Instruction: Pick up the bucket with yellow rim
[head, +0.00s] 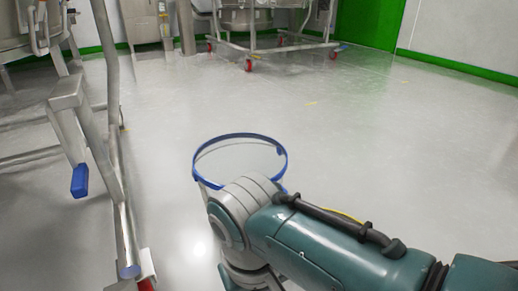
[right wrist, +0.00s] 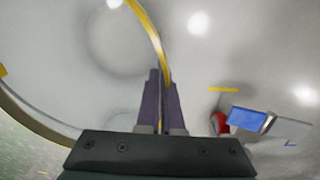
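In the right wrist view a yellow rim (right wrist: 150,27) curves down from the top edge to my right gripper (right wrist: 162,80). The two dark fingers are close together with the rim between their tips, so the gripper looks shut on it. Another part of the yellow-edged bucket curves along the left side of that view. In the head view a round open container with a blue rim (head: 241,136) shows behind my right arm; its lower part is hidden. No yellow rim shows in the head view, and the arm hides the right gripper there. My left gripper is in neither view.
A metal frame (head: 114,150) with a blue pedal (head: 80,180) and a red caster stands at the left. The pedal also shows in the right wrist view (right wrist: 247,118). A wheeled vessel (head: 247,20) stands at the back. The middle floor is clear.

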